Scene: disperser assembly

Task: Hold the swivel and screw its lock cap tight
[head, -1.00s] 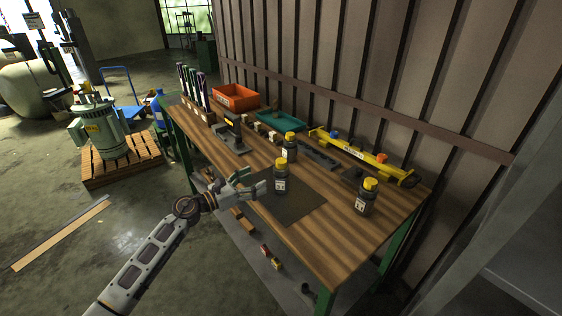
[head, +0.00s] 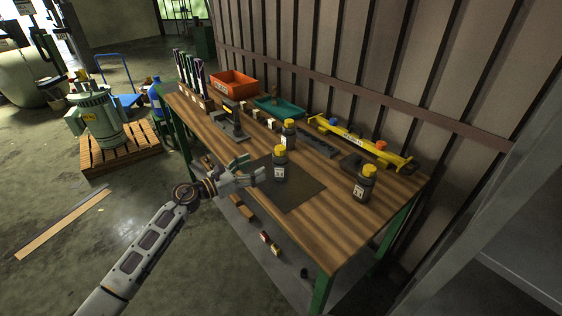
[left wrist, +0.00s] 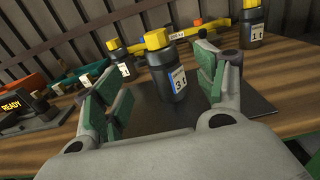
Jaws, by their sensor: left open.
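A dark cylindrical swivel with a yellow lock cap and a "3t" label (head: 279,173) stands upright on the dark mat (head: 303,189) on the workbench. It also shows in the left wrist view (left wrist: 173,81), with its yellow cap (left wrist: 158,39) on top. My left gripper (head: 254,168) is open and empty, just left of this swivel. In the left wrist view the swivel shows between the two green-padded fingers, mostly beyond them; I see no contact. Two similar capped swivels stand on the bench, one behind (head: 289,135) and one to the right (head: 363,184). My right gripper is not in view.
A black stand with a "READY" display (left wrist: 25,106) is at the left. An orange bin (head: 233,86), a teal tray (head: 279,108) and a yellow bar tool (head: 362,142) lie along the back.

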